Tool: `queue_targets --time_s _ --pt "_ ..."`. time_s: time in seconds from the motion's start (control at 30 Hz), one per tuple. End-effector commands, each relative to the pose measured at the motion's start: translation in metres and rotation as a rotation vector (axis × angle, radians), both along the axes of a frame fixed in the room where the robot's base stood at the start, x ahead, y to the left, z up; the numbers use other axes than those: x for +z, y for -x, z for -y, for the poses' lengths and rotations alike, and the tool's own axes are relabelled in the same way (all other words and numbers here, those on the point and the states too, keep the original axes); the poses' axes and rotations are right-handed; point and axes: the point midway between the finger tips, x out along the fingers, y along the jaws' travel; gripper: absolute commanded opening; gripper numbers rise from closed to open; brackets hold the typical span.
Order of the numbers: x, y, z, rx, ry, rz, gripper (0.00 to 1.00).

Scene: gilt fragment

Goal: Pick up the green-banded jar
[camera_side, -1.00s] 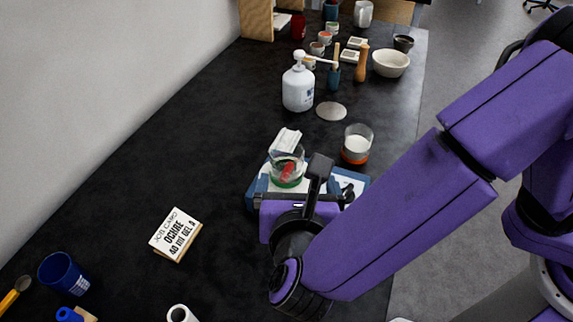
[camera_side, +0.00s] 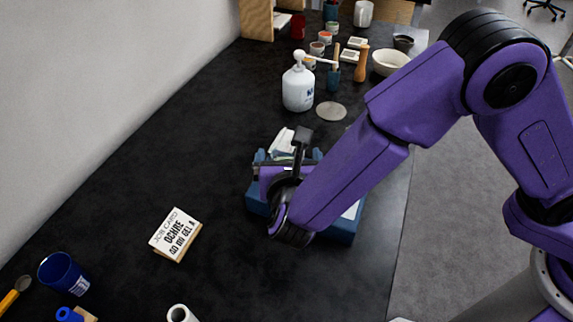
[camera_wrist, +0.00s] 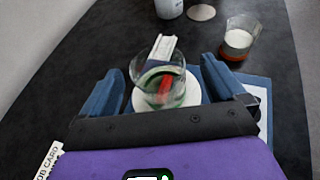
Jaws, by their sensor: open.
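The green-banded jar (camera_wrist: 158,92) is a clear glass with a green band and something red inside. In the wrist view it stands upright on a white round patch, between the two blue fingers of my gripper (camera_wrist: 160,70). The fingers are open, with a gap visible on each side of the jar. In the side view my gripper (camera_side: 288,156) is over the blue tray (camera_side: 340,230), and it hides most or all of the jar.
An orange-banded jar (camera_wrist: 240,42) stands right of my gripper; my arm hides it in the side view. A white block (camera_wrist: 163,47) lies behind the green-banded jar. A pump bottle (camera_side: 298,88) stands farther back. A job card (camera_side: 175,235) sits left on open black table.

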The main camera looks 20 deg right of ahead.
Motion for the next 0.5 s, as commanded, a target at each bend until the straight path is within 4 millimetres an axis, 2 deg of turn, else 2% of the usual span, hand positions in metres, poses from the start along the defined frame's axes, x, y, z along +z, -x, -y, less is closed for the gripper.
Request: queue_targets --time_s 0.17,0.5 --pt "-0.004 -0.01 0.003 -0.003 0.0 -0.001 0.97" --pt "-0.019 -0.046 0.015 -0.001 0.0 0.0 0.97"
